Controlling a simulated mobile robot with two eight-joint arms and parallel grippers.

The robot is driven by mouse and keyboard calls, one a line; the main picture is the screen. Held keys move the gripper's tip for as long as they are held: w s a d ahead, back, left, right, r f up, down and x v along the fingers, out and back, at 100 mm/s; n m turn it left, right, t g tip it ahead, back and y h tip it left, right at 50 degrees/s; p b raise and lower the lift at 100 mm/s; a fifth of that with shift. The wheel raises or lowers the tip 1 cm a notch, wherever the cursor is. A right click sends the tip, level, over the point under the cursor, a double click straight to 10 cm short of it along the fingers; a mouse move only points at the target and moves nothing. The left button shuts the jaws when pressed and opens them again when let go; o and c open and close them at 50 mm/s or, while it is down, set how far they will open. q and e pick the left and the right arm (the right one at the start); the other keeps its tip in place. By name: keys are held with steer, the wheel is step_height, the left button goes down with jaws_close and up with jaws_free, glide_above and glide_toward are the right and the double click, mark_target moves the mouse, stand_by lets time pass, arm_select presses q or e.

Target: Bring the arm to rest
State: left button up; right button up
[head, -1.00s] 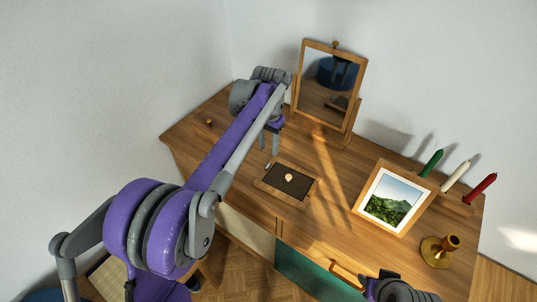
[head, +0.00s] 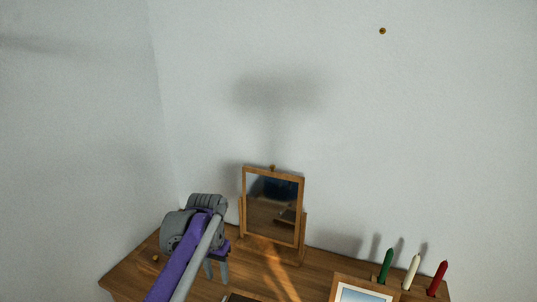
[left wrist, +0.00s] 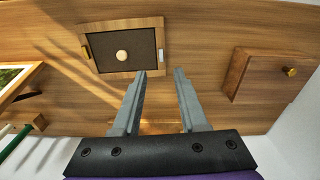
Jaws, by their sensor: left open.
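My left arm comes in from the bottom left in the head view. Its gripper (head: 217,270) points down over the wooden dresser top (head: 252,253), left of the mirror. In the left wrist view the two grey fingers (left wrist: 161,74) are apart with nothing between them. Their tips show close to the edge of a shallow wooden tray (left wrist: 127,76) with a dark lining and a small pale round knob-like thing (left wrist: 122,55). I cannot tell the gap between fingers and dresser. My right gripper is in neither current view.
A tilting wooden-framed mirror (head: 273,208) stands behind the gripper. A picture frame (head: 362,284) and green (head: 387,265), white (head: 412,271) and red (head: 437,278) candles stand to the right. A wooden box with a brass knob (left wrist: 290,72) lies right in the wrist view.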

arm_select(q)
steer(key=s+a+f+n+t+p, duration=0.1)
steer(key=s+f+t+p, duration=0.1)
steer(key=s, duration=1.1)
steer(key=s+a+f+n+t+p, duration=0.1)
steer(key=s+f+t, duration=0.1)
steer(key=s, duration=1.1)
steer(key=shift+s+f+n+t+p, duration=0.15)
steer(key=shift+s+n+t+p, duration=0.05)
steer(key=shift+n+t+p, duration=0.2)
